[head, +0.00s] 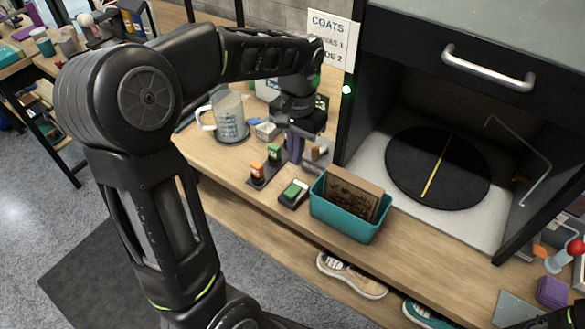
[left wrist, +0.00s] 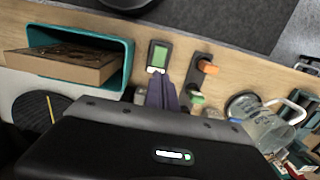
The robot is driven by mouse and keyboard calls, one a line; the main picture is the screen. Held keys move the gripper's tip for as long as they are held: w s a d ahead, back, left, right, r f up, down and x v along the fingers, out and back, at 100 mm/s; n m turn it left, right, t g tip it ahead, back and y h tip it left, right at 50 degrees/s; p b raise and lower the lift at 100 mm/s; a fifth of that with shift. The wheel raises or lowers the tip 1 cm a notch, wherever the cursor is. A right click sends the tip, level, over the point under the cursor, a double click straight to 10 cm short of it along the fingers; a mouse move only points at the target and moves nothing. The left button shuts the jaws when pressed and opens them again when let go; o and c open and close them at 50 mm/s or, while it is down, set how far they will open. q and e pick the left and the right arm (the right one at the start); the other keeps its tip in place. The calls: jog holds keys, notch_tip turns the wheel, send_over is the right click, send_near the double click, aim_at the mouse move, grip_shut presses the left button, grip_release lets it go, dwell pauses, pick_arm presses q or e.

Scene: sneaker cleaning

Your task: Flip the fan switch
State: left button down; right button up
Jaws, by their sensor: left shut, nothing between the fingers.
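Two switch units sit on the wooden bench. One is a dark plate (head: 257,184) with an orange-topped and a green-topped lever; it also shows in the left wrist view (left wrist: 191,89). The other is a dark box with a green rocker (head: 293,191), seen also in the left wrist view (left wrist: 158,57). No readable label tells which is the fan switch. My left gripper (head: 294,150) points down behind the switches, its purple-grey fingers (left wrist: 162,92) shut and empty. In the head view its tips lie close to the green-topped lever; contact cannot be told. My right gripper is not in view.
A teal bin (head: 340,222) holding a brown framed screen stands right of the green rocker. A clear jug (head: 229,116) stands at the left. A dark open booth with a round turntable (head: 410,165) is at the right. Shoes (head: 352,274) lie on the shelf below.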

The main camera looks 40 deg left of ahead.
pick_arm(q)
jog(key=r, duration=0.2)
jog(key=w+r, duration=0.1)
jog(key=r, duration=0.2)
jog(key=shift+r, duration=0.1)
dwell(0.4)
